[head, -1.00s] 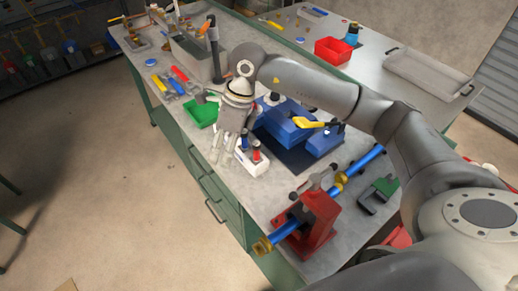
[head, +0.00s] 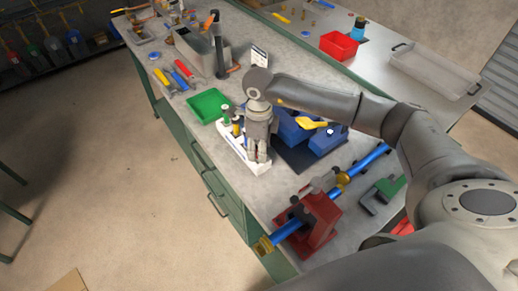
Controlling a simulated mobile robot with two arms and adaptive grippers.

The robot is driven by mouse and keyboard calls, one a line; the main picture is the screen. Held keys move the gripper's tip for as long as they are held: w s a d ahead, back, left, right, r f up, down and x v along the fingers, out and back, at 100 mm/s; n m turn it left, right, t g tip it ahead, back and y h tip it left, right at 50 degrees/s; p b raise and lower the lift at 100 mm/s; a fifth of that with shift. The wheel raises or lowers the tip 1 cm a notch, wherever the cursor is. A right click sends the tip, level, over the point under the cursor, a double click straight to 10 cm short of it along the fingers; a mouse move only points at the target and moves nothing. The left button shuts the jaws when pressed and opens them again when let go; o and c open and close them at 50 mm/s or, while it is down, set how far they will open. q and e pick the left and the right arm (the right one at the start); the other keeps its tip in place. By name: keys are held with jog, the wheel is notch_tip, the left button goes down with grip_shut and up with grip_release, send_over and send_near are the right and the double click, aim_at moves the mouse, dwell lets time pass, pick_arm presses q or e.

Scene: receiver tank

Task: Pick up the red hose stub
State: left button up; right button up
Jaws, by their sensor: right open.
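I cannot make out the red hose stub now; the gripper covers that end of the rack. Whether anything stands between the fingers cannot be told. My left gripper is out of view.
A green tray (head: 208,92) lies left of the rack. A blue block-like device (head: 291,128) with a yellow handle stands behind the gripper. A red vise (head: 318,212) holds a blue pipe (head: 291,228) at the front right. A red bin (head: 338,57) is farther back.

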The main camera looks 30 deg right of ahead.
jog(key=shift+f, duration=0.9)
jog(key=shift+c, duration=0.2)
grip_shut()
jog(key=shift+r, duration=0.1)
